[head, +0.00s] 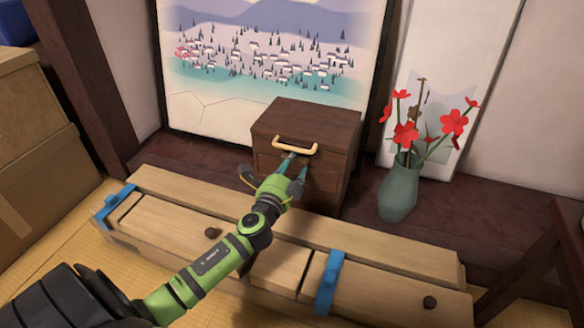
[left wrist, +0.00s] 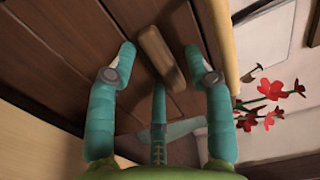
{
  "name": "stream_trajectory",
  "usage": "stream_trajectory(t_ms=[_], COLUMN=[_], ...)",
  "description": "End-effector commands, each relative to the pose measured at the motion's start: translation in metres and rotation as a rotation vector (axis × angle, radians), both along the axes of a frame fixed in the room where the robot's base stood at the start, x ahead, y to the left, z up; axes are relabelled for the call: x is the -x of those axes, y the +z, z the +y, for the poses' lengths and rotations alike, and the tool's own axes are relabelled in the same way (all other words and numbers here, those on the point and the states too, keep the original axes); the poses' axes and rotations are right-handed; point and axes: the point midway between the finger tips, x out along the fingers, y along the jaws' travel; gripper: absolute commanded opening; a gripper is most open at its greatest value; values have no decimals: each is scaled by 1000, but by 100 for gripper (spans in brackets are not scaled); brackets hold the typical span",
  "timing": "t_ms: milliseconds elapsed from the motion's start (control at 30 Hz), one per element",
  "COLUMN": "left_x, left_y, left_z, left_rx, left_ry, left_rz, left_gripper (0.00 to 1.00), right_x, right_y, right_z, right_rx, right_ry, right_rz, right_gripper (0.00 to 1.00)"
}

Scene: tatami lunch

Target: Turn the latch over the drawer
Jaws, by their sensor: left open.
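The dark wooden drawer chest (head: 330,128) stands against the back wall, with a pale yellow handle bar (head: 310,151) across its upper front. The latch, a short brown wooden bar (left wrist: 156,50), shows in the left wrist view on the dark plank front, slanted in that picture. My left gripper (head: 280,172) is in front of the chest, below the handle. Its teal fingers are open, one on each side of the latch in the left wrist view, with a third finger below it. Whether any finger touches it, I cannot tell. The gripper hides the latch in the head view.
A long, low wooden bench or box (head: 210,215) with blue clips (head: 328,285) lies in front of the chest, under my left arm. A grey-green vase (head: 398,192) with red flowers stands close to the right. Cardboard boxes (head: 35,150) are at the left.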

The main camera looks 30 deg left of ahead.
Motion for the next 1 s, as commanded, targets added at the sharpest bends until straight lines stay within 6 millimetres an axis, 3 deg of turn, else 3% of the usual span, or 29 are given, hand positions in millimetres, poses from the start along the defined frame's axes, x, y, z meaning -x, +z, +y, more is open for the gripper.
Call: stream_trajectory(t_ms=[100,233,667,1000], left_x=[0,0,0,0], left_y=[0,0,0,1], left_z=[0,0,-1,-3], left_rx=[0,0,40,261], left_ry=[-1,-1,-2,-1], left_rz=[0,0,-10,-63], left_gripper=[52,0,0,0], right_x=[0,1,2,3], right_y=[0,0,1,6], right_z=[0,0,-1,-2], right_rx=[0,-1,-7,-8], right_ry=[0,2,6,7], right_rz=[-1,-2,-6,-11], right_gripper=[0,0,0,0])
